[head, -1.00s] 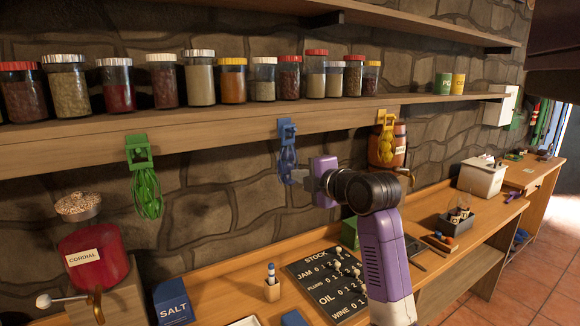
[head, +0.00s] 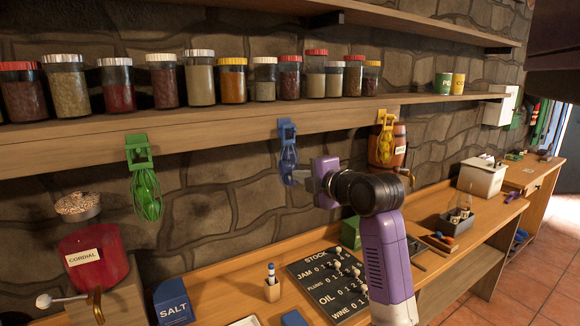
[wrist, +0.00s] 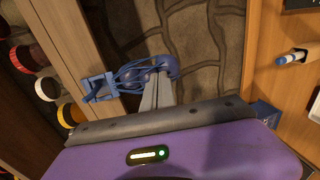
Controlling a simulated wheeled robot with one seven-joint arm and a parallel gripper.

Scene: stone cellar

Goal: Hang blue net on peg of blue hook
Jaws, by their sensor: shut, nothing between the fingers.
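The blue hook (head: 286,129) is fixed to the front edge of the lower shelf; it also shows in the wrist view (wrist: 97,88). The blue net (head: 287,164) hangs directly below the hook, seemingly on its peg. In the wrist view the net (wrist: 130,76) reaches from the hook to beside my fingertips and holds round dark contents. My gripper (head: 298,176) is shut at the lower end of the net, with its fingers (wrist: 158,92) together and empty. They overlap the net in the picture; I cannot tell whether they touch it.
A green hook (head: 139,150) with a green net (head: 147,194) hangs to the left. A yellow hook (head: 386,118) with a yellow net (head: 385,147) hangs to the right, before a barrel (head: 400,150). Jars line the shelf (head: 230,124) above. A stock board (head: 330,283) lies on the counter below.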

